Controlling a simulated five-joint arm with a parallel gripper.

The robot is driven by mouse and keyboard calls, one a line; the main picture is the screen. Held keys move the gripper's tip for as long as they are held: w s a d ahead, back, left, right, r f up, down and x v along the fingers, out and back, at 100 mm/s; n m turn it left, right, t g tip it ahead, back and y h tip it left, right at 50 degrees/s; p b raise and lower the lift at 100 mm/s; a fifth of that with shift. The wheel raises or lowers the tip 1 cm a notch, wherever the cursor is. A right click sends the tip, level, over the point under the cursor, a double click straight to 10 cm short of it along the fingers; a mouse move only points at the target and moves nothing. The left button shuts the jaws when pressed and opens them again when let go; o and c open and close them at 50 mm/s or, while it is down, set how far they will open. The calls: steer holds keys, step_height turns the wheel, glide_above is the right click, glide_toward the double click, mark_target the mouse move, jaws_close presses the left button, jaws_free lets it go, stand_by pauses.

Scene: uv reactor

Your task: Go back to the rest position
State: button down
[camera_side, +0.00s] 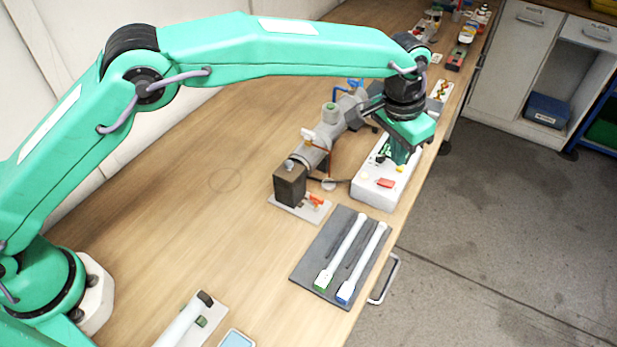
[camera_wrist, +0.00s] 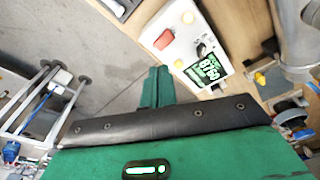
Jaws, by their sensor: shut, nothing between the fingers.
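My gripper (camera_side: 402,156) is at the end of my outstretched arm, pointing down over the white control box (camera_side: 365,194) near the table's right edge. Its green fingers are together with nothing between them. I cannot tell whether the fingertips touch the box. The wrist view shows the closed fingers (camera_wrist: 157,84) in front of the box (camera_wrist: 170,27), beside its lit green display (camera_wrist: 207,70). A red switch (camera_side: 385,183) sits on the near end of the box; it also shows in the wrist view (camera_wrist: 164,39).
The grey reactor cylinder (camera_side: 316,153) stands left of the box. Two white tubes (camera_side: 346,247) (camera_side: 367,258) lie on a dark mat (camera_side: 309,268) in front. Another white tube (camera_side: 178,327) is near the front edge. The table's left middle is clear.

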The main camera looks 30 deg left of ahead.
steer(key=shift+r, duration=0.35)
steer(key=s+a+r+n+t, duration=0.1)
steer(key=s+a+r, duration=0.3)
steer(key=a+r, duration=0.6)
steer(key=s+a+r+n+t, duration=0.1)
steer(key=s+a+r+n, duration=0.15)
steer(key=a+r, duration=0.7)
steer(key=s+a+f+n+t, duration=0.1)
steer(key=s+a+f, duration=0.3)
steer(key=s+a, duration=0.6)
steer(key=s+a+f+n+t+y, duration=0.1)
steer(key=s+a+f, duration=0.2)
steer(key=s+a, duration=0.7)
steer(key=s, duration=0.2)
steer(key=shift+s+f, duration=0.35)
steer(key=shift+w, duration=0.15)
stand_by(0.8)
